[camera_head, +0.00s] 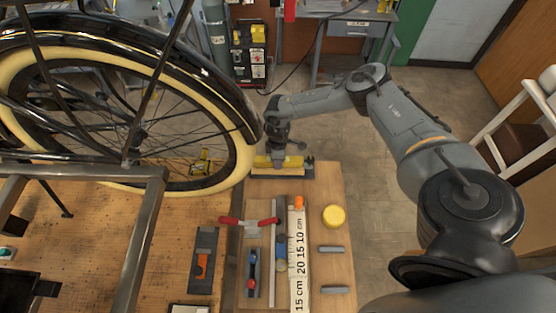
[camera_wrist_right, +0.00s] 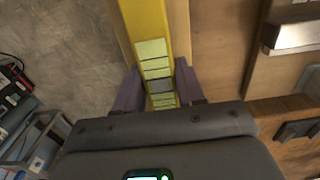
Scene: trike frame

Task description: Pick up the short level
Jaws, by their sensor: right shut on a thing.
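The short level is a yellow bar with pale windows. In the head view the yellow level (camera_head: 291,162) is at the far end of the wooden board, partly hidden by my right gripper (camera_head: 275,152). The right wrist view shows the level (camera_wrist_right: 147,28) running between the two fingers of my right gripper (camera_wrist_right: 160,88), which is shut on it. I cannot tell whether the level still touches the surface under it. My left gripper is not in view.
A bicycle wheel (camera_head: 243,160) and metal frame tubes (camera_head: 142,240) stand on the left. The board (camera_head: 326,185) holds a white ruler (camera_head: 298,265), a red-handled clamp (camera_head: 249,222), a yellow round thing (camera_head: 334,216) and grey blocks (camera_head: 331,249). Floor is clear right of the board.

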